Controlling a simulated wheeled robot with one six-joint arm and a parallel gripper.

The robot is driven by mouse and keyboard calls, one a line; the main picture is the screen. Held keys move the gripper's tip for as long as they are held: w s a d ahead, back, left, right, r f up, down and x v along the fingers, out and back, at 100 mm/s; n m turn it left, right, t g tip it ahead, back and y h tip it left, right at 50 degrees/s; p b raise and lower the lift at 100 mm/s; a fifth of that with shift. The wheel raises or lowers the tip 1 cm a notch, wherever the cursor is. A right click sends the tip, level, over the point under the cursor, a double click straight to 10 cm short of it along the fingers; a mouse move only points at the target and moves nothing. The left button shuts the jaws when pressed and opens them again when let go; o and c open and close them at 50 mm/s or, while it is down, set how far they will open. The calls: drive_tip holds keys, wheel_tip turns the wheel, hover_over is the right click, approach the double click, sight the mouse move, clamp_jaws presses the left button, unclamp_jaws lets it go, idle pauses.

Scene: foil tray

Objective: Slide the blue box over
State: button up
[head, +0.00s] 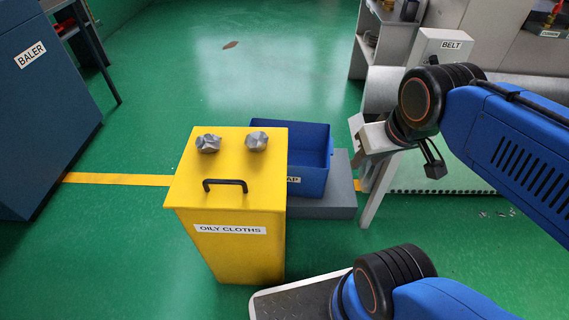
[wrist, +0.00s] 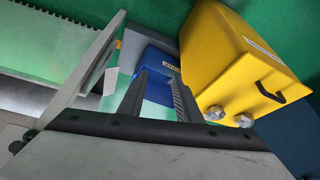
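The blue box (head: 310,178) is an open bin that looks empty, with a label ending in "AP". It stands on a low grey plinth (head: 345,190), partly hidden behind the yellow bin. It also shows in the wrist view (wrist: 158,88), beyond my fingers and partly covered by them. My gripper (wrist: 160,78) is open, with a gap between its two dark fingers and nothing seen held. In the head view my gripper (head: 372,138) hangs to the right of the box; its fingers are hard to make out there.
A yellow "OILY CLOTHS" bin (head: 240,255) stands in front of the box, with two crumpled foil balls (head: 208,143) (head: 256,140) on its lid. A belt machine (head: 440,45) stands at right, a baler (head: 40,110) at left.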

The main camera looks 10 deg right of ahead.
drive_tip(key=shift+w, duration=0.1)
drive_tip(key=c, duration=0.7)
drive_tip(key=w+n, duration=0.1)
drive_tip(key=w, duration=0.3)
drive_tip(key=w+n+g, duration=0.1)
drive_tip(key=w, duration=0.4)
drive_tip(key=w+d+n, duration=0.1)
drive_tip(key=w, duration=0.4)
drive_tip(key=shift+f+n, duration=0.3)
drive_tip(key=shift+n, duration=0.1)
clamp_jaws()
drive_tip(key=w+d+f+n+g, duration=0.15)
drive_tip(key=w+f+n, duration=0.25)
drive_tip(key=w+f, duration=0.75)
drive_tip(key=w+d+f+n+g, duration=0.1)
drive_tip(key=w+d+f+n, duration=0.25)
drive_tip(key=w+f, duration=0.8)
drive_tip(key=w+d+f+n, duration=0.1)
drive_tip(key=w+f, duration=0.2)
drive_tip(key=f, duration=0.4)
drive_tip(key=w+d+f+n+g, duration=0.1)
drive_tip(key=w+d+f, duration=0.1)
drive_tip(key=f, duration=0.6)
drive_tip(key=w+d+f+n, duration=0.1)
drive_tip(key=w+d+f, duration=0.1)
drive_tip(key=f, duration=0.6)
drive_tip(key=shift+w+f, duration=0.2)
drive_tip(key=shift+w, duration=0.65)
